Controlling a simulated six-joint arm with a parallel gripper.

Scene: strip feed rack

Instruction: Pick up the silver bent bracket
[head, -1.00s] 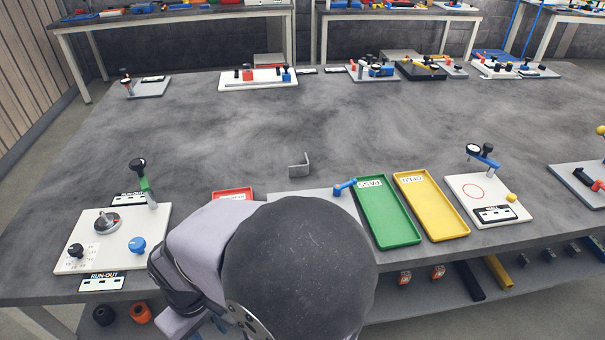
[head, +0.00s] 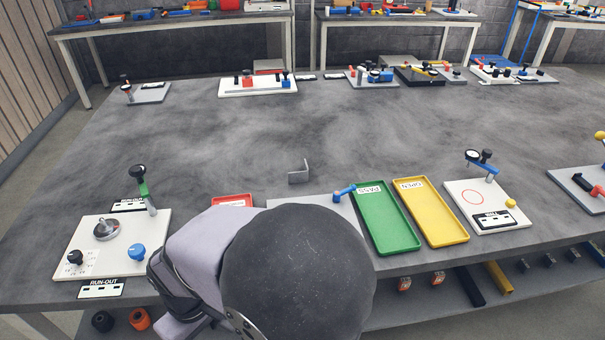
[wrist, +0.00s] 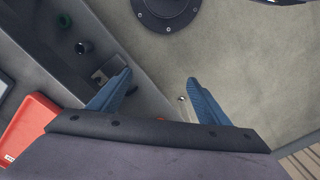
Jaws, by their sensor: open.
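The silver bent bracket (head: 299,172) is a small L-shaped piece on the grey bench, just behind the grey plate near the front middle, one flange upright. Nothing touches it in the head view. My gripper (wrist: 158,82) shows in the wrist view with its two blue fingers wide apart and nothing between them. Beige floor and the bench's front side lie beyond the fingertips. I cannot make out the bracket in the wrist view. In the head view my own arm covers the front middle and hides the gripper.
A green PASS tray (head: 387,231) and a yellow OPEN tray (head: 430,226) lie right of the bracket. A red tray (head: 232,201) is partly hidden by my arm; it also shows in the wrist view (wrist: 28,133). A run-out fixture (head: 75,230) stands left. The bench behind the bracket is clear.

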